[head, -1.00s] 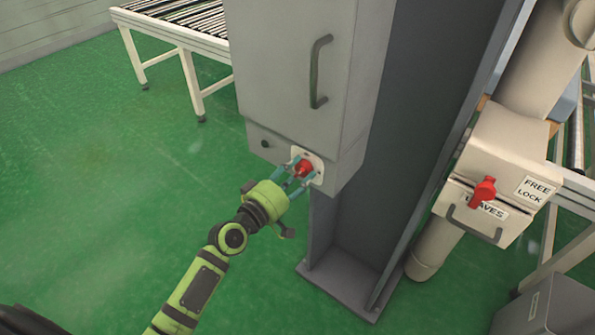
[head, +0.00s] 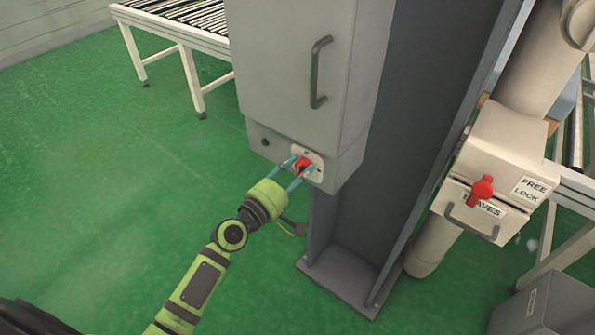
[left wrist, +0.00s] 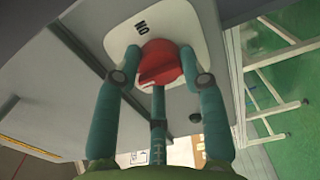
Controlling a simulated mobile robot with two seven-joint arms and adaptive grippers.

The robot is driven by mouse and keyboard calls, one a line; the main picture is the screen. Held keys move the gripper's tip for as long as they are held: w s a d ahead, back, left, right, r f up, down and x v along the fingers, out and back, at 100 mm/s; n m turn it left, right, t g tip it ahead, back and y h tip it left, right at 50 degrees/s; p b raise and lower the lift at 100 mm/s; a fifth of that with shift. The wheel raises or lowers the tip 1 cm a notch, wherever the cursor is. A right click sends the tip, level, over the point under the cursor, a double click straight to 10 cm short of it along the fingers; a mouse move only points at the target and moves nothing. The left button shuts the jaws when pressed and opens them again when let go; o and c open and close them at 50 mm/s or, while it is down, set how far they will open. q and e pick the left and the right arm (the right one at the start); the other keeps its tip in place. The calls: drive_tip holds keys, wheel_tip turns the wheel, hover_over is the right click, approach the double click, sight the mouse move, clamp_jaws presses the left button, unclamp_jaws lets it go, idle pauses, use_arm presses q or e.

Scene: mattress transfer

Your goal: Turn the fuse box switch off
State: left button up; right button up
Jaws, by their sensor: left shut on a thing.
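The grey fuse box (head: 290,80) is fixed to a dark steel column, with a long handle on its door. A red rotary switch (head: 302,164) on a white plate sits low on its front. My left gripper (head: 298,168) reaches it from the lower left, its teal fingers shut on the switch. In the left wrist view the red switch (left wrist: 160,64) lies between the fingertips of my left gripper (left wrist: 160,70). The plate (left wrist: 205,40) shows the label "ON", seen upside down. The fingers hide part of the switch. My right gripper is not in view.
The steel column (head: 400,150) stands right of the box. Further right is a beige unit (head: 500,160) with a red lever (head: 482,190) and labels "FREE", "LOCK" and "LEAVES". A roller conveyor (head: 180,25) stands behind at left. Green floor (head: 110,210) is open at left.

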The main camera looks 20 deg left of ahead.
use_arm(q)
drive_tip(key=shift+w+a+r, duration=0.15)
drive_tip(key=shift+a+r, duration=0.1)
drive_tip(key=shift+a, duration=0.05)
drive_tip(key=o, duration=1.1)
drive_tip(key=shift+o, duration=0.2)
drive_tip(key=shift+f, duration=0.2)
drive_tip(key=v, duration=1.2)
